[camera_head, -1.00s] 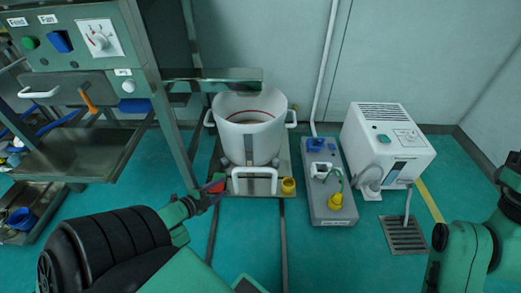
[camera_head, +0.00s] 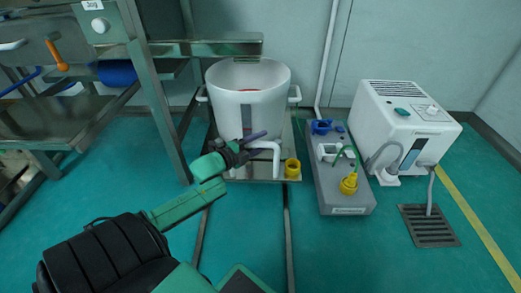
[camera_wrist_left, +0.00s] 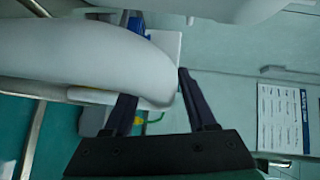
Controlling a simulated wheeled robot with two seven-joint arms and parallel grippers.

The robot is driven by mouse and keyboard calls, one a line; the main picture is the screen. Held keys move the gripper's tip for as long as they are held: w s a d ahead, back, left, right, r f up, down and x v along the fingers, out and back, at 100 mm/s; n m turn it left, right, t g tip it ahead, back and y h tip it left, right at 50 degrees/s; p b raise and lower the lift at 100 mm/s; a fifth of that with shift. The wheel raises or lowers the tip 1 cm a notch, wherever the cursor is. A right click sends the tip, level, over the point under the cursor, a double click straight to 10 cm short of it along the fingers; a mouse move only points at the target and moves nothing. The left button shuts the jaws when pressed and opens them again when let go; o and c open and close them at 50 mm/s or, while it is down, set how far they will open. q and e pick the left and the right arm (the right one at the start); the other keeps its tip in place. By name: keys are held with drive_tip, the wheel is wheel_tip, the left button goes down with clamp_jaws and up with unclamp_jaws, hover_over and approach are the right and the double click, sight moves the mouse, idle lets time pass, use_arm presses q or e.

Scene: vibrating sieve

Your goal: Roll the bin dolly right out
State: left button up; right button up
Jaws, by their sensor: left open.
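The bin dolly (camera_head: 289,146) is a flat metal platform at the middle of the head view, with a white tube handle (camera_head: 277,162) at its front. A white round bin (camera_head: 248,103) with side handles stands upright on it. My left gripper (camera_head: 249,142) is open at the left part of the handle. In the left wrist view, my left fingers (camera_wrist_left: 158,90) are apart, and a large white rounded bar (camera_wrist_left: 85,60) reaches across the left finger into the gap. I cannot tell whether the fingers touch it. My right gripper is out of view.
Two floor rails (camera_head: 288,235) run from the dolly towards me. A metal frame (camera_head: 160,110) stands close on the left. A grey unit (camera_head: 345,198) with a yellow plug and a white machine (camera_head: 405,125) stand on the right. A floor drain (camera_head: 429,225) lies in front of the machine.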

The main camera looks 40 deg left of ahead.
use_arm(q)
drive_tip(key=shift+w, duration=0.3)
clamp_jaws()
idle(1.2)
